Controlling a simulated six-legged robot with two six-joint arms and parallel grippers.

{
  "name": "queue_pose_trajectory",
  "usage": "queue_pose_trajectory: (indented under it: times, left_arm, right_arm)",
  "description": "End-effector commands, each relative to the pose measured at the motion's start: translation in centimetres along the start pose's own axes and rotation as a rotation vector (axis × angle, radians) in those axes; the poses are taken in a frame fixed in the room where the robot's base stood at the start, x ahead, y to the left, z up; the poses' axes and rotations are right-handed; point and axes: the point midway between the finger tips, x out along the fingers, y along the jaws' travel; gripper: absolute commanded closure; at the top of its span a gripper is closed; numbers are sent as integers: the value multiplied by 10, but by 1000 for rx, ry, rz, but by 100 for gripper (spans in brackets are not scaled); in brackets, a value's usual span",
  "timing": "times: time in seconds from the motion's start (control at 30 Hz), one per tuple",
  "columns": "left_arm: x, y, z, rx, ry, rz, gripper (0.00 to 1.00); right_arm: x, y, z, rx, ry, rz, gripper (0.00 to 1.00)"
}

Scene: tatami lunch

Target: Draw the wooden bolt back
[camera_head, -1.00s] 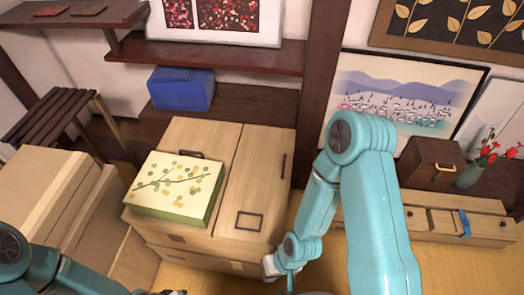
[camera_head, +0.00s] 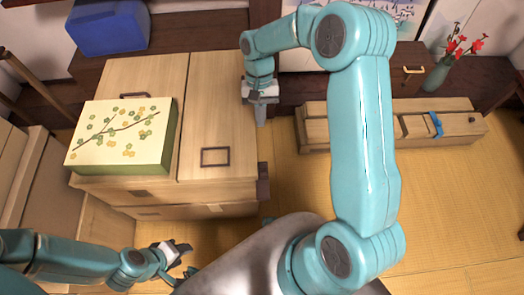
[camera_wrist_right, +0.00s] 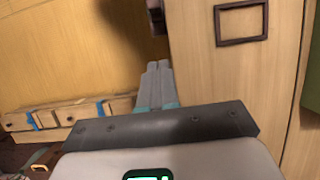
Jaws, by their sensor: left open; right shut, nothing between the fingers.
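A pale wooden cabinet (camera_head: 222,120) stands left of centre in the head view. A dark brown wooden piece (camera_head: 263,182) sticks out from its right side near the front corner. It looks like the bolt, and part of a dark piece also shows at the top of the right wrist view (camera_wrist_right: 158,14). My right gripper (camera_head: 261,118) is shut and empty by the cabinet's right edge, farther back than that piece and apart from it. Its closed fingers show in the wrist view (camera_wrist_right: 158,68). My left gripper (camera_head: 184,258) is open and empty in front of the cabinet.
A box with a leafy branch pattern (camera_head: 122,135) sits on the cabinet's left. A blue box (camera_head: 108,27) stands behind. A long low wooden box with a blue tie (camera_head: 436,126) lies right. Tatami (camera_head: 285,170) is bare between cabinet and my right arm.

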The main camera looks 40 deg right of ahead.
Motion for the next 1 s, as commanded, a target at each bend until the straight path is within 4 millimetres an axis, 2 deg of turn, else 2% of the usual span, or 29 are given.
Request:
queue_pose_trajectory:
  times: [0.03, 0.3, 0.4, 0.5, 0.63, 1.0]
  left_arm:
    - [3, -1, 0, 0, 0, 0, 57]
    - [12, -4, 0, 0, 0, 0, 57]
    - [13, -5, 0, 0, 0, 0, 57]
    - [13, -5, 0, 0, 0, 0, 57]
    - [13, -5, 0, 0, 0, 0, 57]
    - [13, -5, 0, 0, 0, 0, 57]
  right_arm:
    - [12, 0, 1, -1, -5, 2, 100]
    - [72, 0, 1, -2, -6, 2, 100]
    - [88, 0, 4, -3, -4, 0, 100]
    - [91, 0, 20, -3, -3, 0, 100]
    - [96, 0, 32, -3, -2, 0, 100]
    - [98, 0, 37, -2, -1, -1, 100]
